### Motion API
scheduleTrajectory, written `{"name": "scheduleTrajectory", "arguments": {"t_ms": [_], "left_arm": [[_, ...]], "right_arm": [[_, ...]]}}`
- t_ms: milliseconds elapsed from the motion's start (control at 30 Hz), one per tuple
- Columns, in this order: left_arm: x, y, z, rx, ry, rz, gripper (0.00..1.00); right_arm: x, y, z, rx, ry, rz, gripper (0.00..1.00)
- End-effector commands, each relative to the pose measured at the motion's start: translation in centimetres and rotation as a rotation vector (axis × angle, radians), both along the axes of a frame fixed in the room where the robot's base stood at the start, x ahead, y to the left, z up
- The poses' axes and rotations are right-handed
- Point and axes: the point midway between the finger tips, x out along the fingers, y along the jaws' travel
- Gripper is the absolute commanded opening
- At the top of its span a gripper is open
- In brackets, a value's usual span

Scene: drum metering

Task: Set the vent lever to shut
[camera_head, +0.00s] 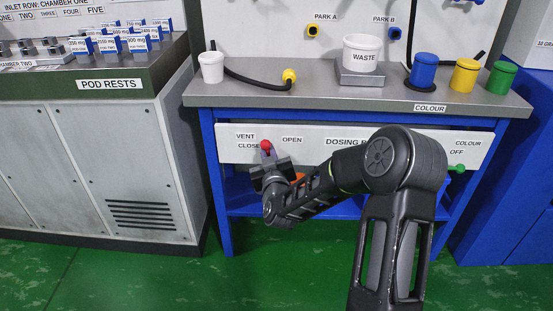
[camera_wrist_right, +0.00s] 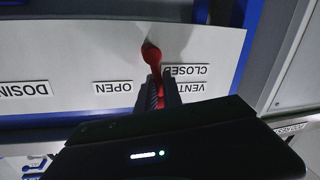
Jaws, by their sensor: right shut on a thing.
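The vent lever shows as a red knob (camera_head: 266,145) on the white front panel (camera_head: 310,150) under the bench. My right gripper (camera_head: 268,158) reaches the panel and is shut on the lever. In the right wrist view, which is upside down, the red lever (camera_wrist_right: 152,56) sticks out from between the fingers (camera_wrist_right: 160,92). The lever stands between the "VENT CLOSED" label (camera_wrist_right: 187,78) and the "OPEN" label (camera_wrist_right: 113,87), close beside "VENT CLOSED". The fingers hide its lower part. My left gripper is not in view.
On the grey bench top (camera_head: 250,95) stand a white cup (camera_head: 211,67), a waste tub (camera_head: 362,53) and blue, yellow and green lidded pots. A green knob (camera_head: 457,168) sits on the panel's right. A pod-rest cabinet (camera_head: 90,150) stands left.

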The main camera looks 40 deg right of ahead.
Motion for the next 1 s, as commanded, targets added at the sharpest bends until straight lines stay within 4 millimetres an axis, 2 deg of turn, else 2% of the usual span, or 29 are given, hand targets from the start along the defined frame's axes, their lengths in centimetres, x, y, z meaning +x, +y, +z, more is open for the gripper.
{"name": "scheduleTrajectory", "arguments": {"t_ms": [200,567,1000], "left_arm": [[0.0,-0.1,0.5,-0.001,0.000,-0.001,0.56],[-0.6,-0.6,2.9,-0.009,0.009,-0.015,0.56],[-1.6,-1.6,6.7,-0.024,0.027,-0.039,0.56]], "right_arm": [[1.6,0.9,0.0,-0.157,0.115,0.003,0.00],[2.4,1.8,-0.7,-0.431,0.325,0.004,0.00],[2.9,2.6,-2.1,-0.765,0.576,0.004,0.00]]}}
